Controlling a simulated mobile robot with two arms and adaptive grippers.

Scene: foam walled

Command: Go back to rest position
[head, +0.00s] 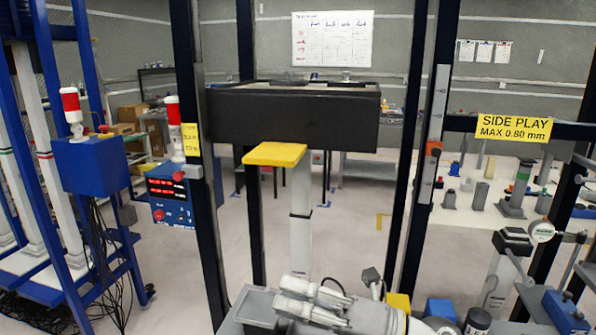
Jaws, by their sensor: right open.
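My right gripper (328,305) shows at the bottom middle of the head view, with its pale grey fingers apart. I see nothing held between them. It is low over a cluttered grey work surface (258,308), and I cannot tell whether it touches anything there. My left gripper is not in view.
A dark frame with a black box (290,120) and a yellow pad (274,154) on a pale column (301,225) stands ahead. A blue control box (90,165) is left. A dial gauge (541,231) stands right. Pale floor (350,225) is open behind the frame.

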